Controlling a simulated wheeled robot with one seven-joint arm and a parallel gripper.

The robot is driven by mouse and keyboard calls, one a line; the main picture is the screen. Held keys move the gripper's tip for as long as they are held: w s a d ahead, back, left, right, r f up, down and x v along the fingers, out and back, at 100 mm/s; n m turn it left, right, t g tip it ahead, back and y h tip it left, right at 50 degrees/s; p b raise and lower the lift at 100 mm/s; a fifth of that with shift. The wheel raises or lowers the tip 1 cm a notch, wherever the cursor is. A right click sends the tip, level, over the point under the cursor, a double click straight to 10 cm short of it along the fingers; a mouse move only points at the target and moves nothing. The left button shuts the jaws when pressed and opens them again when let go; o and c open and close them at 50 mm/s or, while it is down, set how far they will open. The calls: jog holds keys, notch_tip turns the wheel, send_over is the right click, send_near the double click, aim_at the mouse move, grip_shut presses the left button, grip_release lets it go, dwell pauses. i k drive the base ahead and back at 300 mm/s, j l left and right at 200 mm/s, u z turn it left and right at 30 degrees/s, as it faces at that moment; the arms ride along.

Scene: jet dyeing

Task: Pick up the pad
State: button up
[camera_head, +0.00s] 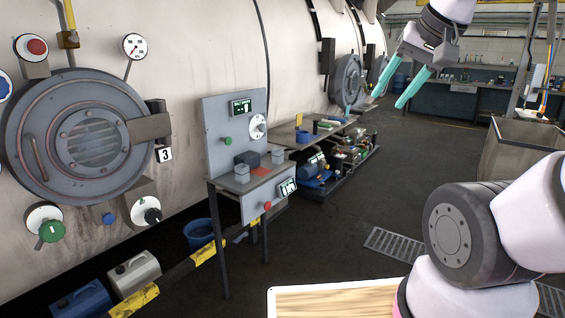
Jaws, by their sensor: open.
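A small flat reddish piece (261,171), which looks like the pad, lies on the small control table (226,190) left of the picture's middle. Small grey blocks (242,174) stand close to it on the same table. My gripper (388,100) has two teal fingers spread apart with nothing between them. It hangs in the air at the upper right, well away from the table and the reddish piece.
A panel with a display and knobs (232,125) rises behind the table. A large pale vessel with a round hatch (90,140) fills the left. A yellow-black rail (180,268), canisters (134,272) and a blue bucket (199,234) lie low. Open floor (330,225) lies right.

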aim_at(321, 126)
jog(key=i+j+z, duration=0.15)
jog(key=i, duration=0.55)
jog(key=i+j+z, duration=0.15)
jog(key=i, duration=0.55)
jog(key=u, duration=2)
jog(key=l+z, duration=0.15)
jog(key=z, duration=1.85)
jog(key=i+l+u, duration=0.1)
jog(key=i+l, duration=0.7)
jog(key=i, duration=0.25)
jog(key=i+l+u, duration=0.15)
jog(key=i+l, duration=0.75)
jog(key=i, duration=0.1)
